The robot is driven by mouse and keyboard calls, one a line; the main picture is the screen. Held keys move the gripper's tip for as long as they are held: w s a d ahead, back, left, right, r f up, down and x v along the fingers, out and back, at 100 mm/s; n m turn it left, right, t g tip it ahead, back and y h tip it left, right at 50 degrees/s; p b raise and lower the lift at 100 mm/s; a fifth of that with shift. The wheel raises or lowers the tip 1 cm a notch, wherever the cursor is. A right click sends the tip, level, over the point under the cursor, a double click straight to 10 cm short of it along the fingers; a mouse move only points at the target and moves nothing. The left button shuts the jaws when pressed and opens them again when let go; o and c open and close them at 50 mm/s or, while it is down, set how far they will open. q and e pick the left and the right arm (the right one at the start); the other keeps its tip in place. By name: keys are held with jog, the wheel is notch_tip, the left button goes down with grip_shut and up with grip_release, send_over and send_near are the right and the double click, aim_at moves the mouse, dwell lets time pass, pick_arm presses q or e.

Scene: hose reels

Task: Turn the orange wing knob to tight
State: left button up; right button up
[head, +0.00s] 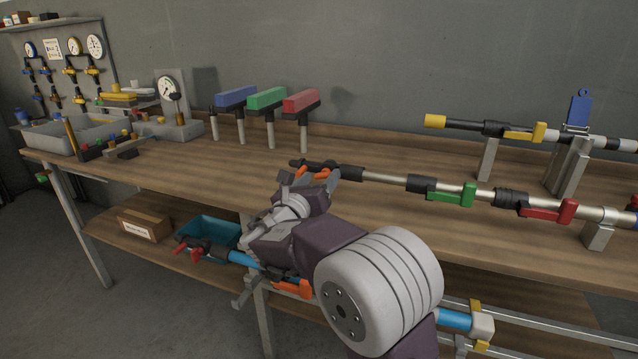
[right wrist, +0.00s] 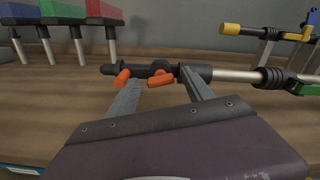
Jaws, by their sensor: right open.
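The orange wing knob (head: 318,173) is on the black fitting at the left end of the upper front pole, above the workbench. In the right wrist view its two orange wings (right wrist: 160,81) stand out on either side of the dark hub. My right gripper (head: 307,180) is open at the knob. In the right wrist view its two grey fingers (right wrist: 160,90) are spread, with the right wing between them and the left wing by the left finger. I cannot tell whether they touch the knob. My left gripper is not in view.
The same pole carries a green lever (head: 452,195) and a red lever (head: 548,210) to the right. Blue, green and red T-handles (head: 268,98) stand behind. A lower blue pole (head: 245,259) has another orange lever (head: 295,288). The bench top (head: 215,165) left of the knob is clear.

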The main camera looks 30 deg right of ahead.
jog(key=shift+w+d, duration=0.1)
jog(key=shift+w, duration=0.05)
grip_shut()
jog(key=shift+f+m+b, duration=0.25)
jog(key=shift+m+b, duration=1.15)
jog(key=shift+b, duration=0.05)
jog(key=m+b, duration=0.4)
jog(key=m, duration=0.1)
jog(key=m+b, duration=0.5)
jog(key=shift+s+d+f, duration=0.15)
jog(key=shift+s, duration=0.05)
jog(key=m+b, duration=0.4)
jog(key=shift+m+b, duration=1.4)
jog(key=shift+m, duration=1)
